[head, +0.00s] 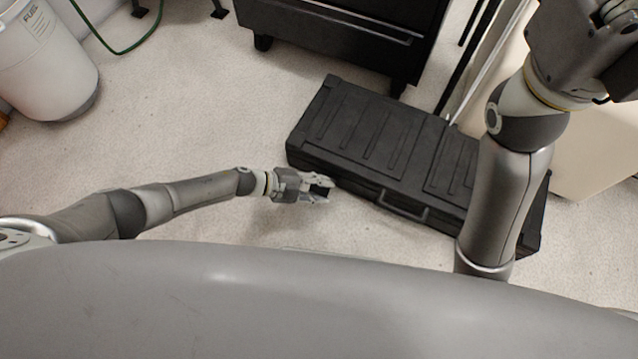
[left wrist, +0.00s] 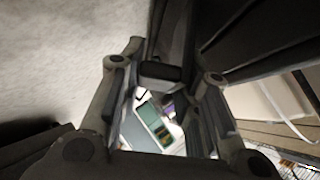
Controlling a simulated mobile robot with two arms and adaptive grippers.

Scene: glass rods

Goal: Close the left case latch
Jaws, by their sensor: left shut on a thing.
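A long black case (head: 366,125) lies on the floor with its lid down. Its carry handle (head: 405,208) is on the front side. My left gripper (head: 325,188) is at the case's front edge, left of the handle. In the left wrist view, its fingers (left wrist: 163,85) are on either side of a small dark block, the left latch (left wrist: 161,73), and are shut on it. In the head view the gripper hides the latch. How far the latch is turned cannot be told. My right arm crosses the case's right end; its gripper is out of view.
A black wheeled cabinet (head: 335,35) stands just behind the case. A white drum (head: 45,60) stands at the far left, with a green hose (head: 118,50) near it. A beige box (head: 585,140) is at the right. The carpet left of the case is clear.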

